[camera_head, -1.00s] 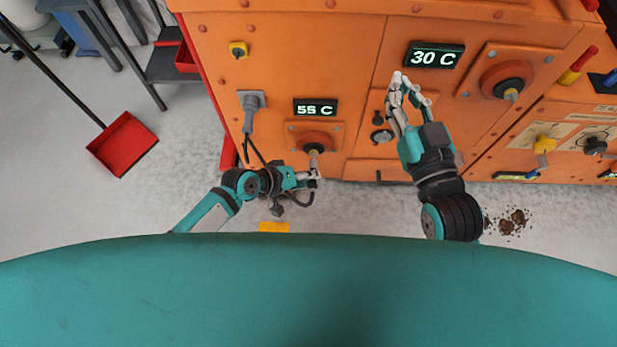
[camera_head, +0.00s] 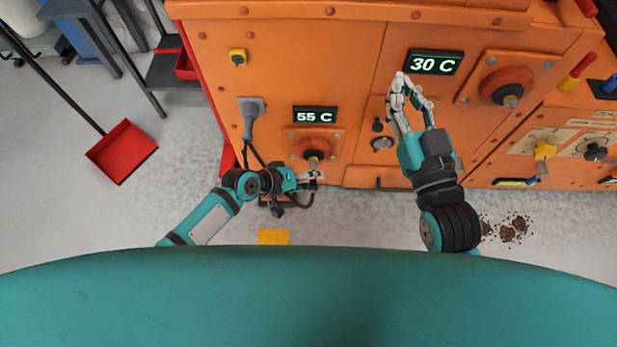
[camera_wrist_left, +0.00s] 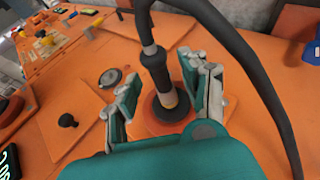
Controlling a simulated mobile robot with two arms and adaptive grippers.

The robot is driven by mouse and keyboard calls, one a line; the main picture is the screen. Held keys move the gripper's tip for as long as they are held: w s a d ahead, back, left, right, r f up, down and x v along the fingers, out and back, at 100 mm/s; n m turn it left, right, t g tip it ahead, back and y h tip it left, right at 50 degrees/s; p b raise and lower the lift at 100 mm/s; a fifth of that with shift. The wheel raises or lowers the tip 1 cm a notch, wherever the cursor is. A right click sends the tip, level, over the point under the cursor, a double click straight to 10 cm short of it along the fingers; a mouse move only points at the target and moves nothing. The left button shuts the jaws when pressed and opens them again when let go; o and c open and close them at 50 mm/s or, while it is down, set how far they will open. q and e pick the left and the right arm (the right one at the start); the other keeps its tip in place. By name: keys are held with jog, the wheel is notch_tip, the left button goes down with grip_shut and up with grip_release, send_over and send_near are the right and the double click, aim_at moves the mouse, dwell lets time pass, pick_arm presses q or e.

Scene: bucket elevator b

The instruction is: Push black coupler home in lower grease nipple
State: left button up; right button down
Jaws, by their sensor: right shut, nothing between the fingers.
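The black coupler (camera_wrist_left: 156,78) shows in the left wrist view with its hose above and a pale yellow band at its lower end. That end meets the dark centre of the lower orange bearing (camera_wrist_left: 147,127); the lower grease nipple itself is hidden, so how far the coupler sits on it I cannot tell. My left gripper (camera_wrist_left: 162,78) is open, its fingers on either side of the coupler with visible gaps. In the head view the left gripper (camera_head: 314,180) is just below the lower bearing (camera_head: 313,147). My right gripper (camera_head: 402,82) is shut and empty before the orange panel.
A thick black hose (camera_wrist_left: 240,65) arcs across the right of the wrist view. Displays reading 55 C (camera_head: 315,115) and 30 C (camera_head: 434,62) are on the panel, with an upper bearing (camera_head: 500,84) at right. Brown debris (camera_head: 507,230) and a red dustpan (camera_head: 122,151) are on the floor.

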pick_arm(q)
jog(key=v, duration=1.2)
dwell(0.5)
